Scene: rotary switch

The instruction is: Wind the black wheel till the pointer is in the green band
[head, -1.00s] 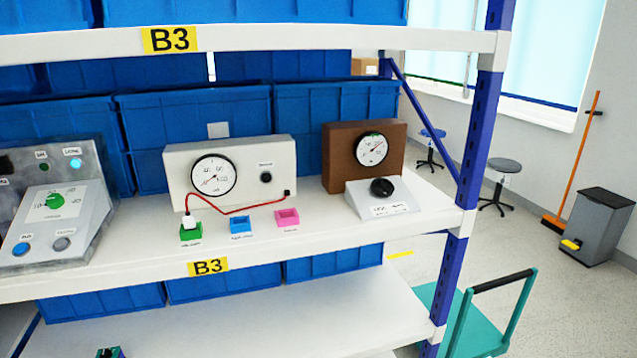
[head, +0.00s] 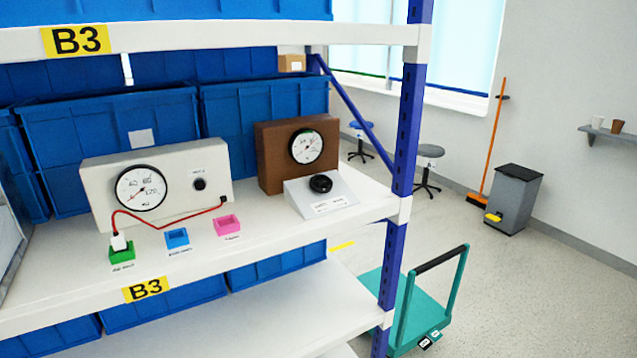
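The black wheel (head: 321,183) is a round knob on a white sloped panel (head: 330,200) at the right end of the shelf. Behind it stands a brown box (head: 270,158) with a round white gauge (head: 307,147). The gauge has a dark pointer and a small green mark near the top of its rim; the exact pointer reading is too small to tell. Neither of my grippers is in view, and nothing touches the wheel.
A white meter box (head: 100,178) with a red cable stands to the left, with green (head: 122,254), blue (head: 177,237) and pink (head: 227,225) sockets before it. A blue post (head: 408,110) rises right of the panel. A teal cart (head: 398,310) stands on the floor at right.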

